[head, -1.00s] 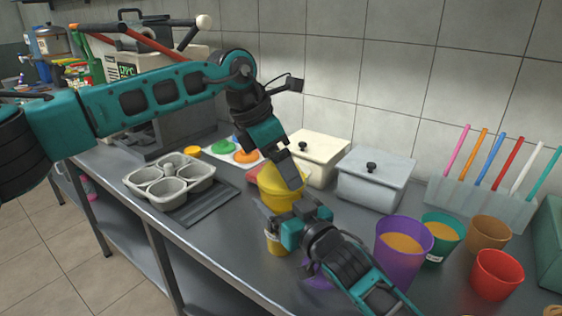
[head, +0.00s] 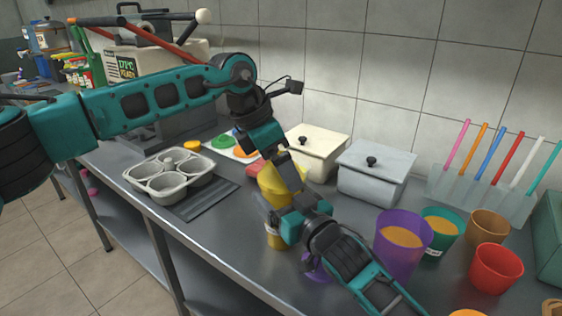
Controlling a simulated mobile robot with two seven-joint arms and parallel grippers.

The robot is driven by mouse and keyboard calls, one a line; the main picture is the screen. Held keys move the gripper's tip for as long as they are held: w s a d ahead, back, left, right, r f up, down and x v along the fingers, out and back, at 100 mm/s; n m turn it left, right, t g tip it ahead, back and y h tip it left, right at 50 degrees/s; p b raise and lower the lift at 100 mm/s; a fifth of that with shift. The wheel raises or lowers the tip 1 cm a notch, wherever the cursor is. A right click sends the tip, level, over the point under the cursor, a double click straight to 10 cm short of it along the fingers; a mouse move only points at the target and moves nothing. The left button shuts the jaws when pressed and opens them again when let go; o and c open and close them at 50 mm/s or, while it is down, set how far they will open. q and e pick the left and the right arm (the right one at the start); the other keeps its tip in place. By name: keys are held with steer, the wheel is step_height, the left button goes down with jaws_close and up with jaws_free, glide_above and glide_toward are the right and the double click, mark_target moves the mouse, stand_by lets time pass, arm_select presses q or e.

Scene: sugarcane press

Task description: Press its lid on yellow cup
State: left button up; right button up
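A small yellow cup (head: 277,239) stands near the table's front edge. My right gripper (head: 268,208) is directly over and beside it and hides its upper part. I cannot make out a lid on the cup. A larger yellow container (head: 271,184) stands just behind, partly covered by both grippers. My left gripper (head: 290,178) points down in front of this container, above and behind my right gripper. Its fingers overlap the container in view, so contact is unclear. Whether either gripper is open or shut does not show clearly.
Green (head: 222,141) and yellow (head: 193,145) discs lie at the back left. A grey cup tray (head: 170,178) stands left. White (head: 318,150) and grey (head: 372,178) lidded boxes stand behind. A purple cup (head: 402,240) and other cups stand right. A purple item (head: 316,270) lies near my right wrist.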

steer(key=shift+f, duration=0.1)
arm_select(q)
steer(key=v, duration=1.2)
arm_select(e)
steer(key=o, duration=1.3)
arm_select(q)
steer(key=shift+r+p, duration=0.6)
arm_select(e)
steer(key=v, duration=1.2)
steer(key=shift+s, duration=0.1)
steer(key=shift+a, duration=0.1)
